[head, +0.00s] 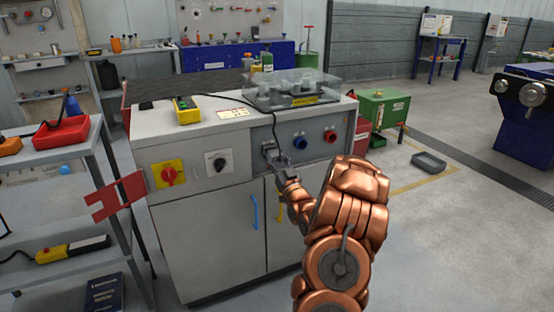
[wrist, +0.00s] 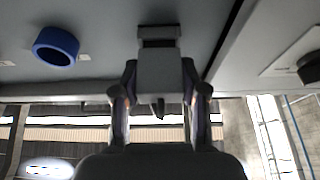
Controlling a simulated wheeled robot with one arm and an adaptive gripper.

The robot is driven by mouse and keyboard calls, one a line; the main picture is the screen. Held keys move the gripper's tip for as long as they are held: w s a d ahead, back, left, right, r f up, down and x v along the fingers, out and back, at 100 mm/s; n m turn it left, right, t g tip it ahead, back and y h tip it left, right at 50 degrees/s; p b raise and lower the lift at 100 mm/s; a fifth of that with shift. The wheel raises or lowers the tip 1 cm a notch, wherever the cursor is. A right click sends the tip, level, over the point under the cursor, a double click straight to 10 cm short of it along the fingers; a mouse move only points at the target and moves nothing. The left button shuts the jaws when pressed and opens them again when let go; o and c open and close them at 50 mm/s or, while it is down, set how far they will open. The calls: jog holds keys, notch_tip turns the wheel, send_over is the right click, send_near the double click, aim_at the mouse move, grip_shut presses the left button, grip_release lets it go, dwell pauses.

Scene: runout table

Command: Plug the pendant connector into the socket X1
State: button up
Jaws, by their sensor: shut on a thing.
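My gripper (head: 277,161) is at the front panel of the grey cabinet (head: 222,240), left of a blue round socket (head: 299,142) and a red one (head: 330,136). In the wrist view, my gripper (wrist: 160,105) is shut on the grey block-shaped pendant connector (wrist: 158,75). The connector's far end meets a darker grey rectangular socket (wrist: 158,33) on the panel. I cannot tell how deep it sits, and no X1 label is readable. The yellow pendant (head: 187,110) lies on the cabinet top. Its black cable (head: 240,99) runs over the front edge down towards the connector.
A clear-lidded box (head: 291,90) stands on the cabinet top above the panel. A red rotary switch (head: 169,174) and a black rotary switch (head: 216,162) are left of my gripper. A blue door handle (head: 254,212) sticks out below. A shelf with a red bin (head: 61,132) stands left.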

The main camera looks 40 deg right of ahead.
jog(key=shift+w+d+r, duration=0.1)
jog(key=shift+w+d, duration=0.1)
jog(key=shift+w, duration=0.3)
jog(key=o, duration=1.2)
jog(key=shift+o, duration=0.2)
jog(key=v, duration=1.2)
